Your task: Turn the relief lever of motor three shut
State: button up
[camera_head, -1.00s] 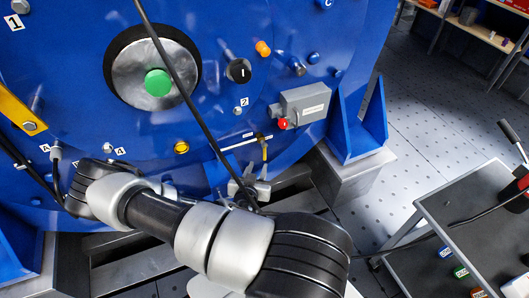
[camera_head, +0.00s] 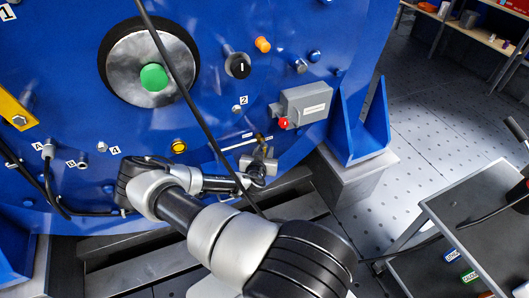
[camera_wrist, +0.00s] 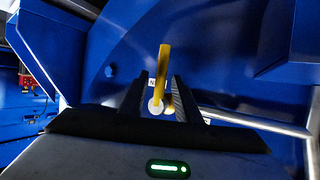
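A small yellow lever (camera_wrist: 163,70) stands upright in the wrist view. A round pale pivot end (camera_wrist: 156,106) shows at its lower end. My gripper (camera_wrist: 158,95) is open, with one dark finger on each side of the lever. Gaps show between the lever and the fingers, so I see no grip on it. In the head view my gripper (camera_head: 262,160) is at the lower right of the blue motor housing (camera_head: 215,110). There it largely covers the lever.
A grey box with a red button (camera_head: 304,105) sits just above right of my gripper. A black cable (camera_head: 185,90) hangs across the housing. A blue bracket (camera_head: 365,130) stands to the right. A grey cart (camera_head: 480,210) is at far right.

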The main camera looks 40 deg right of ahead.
jog(key=shift+c, duration=0.2)
grip_shut()
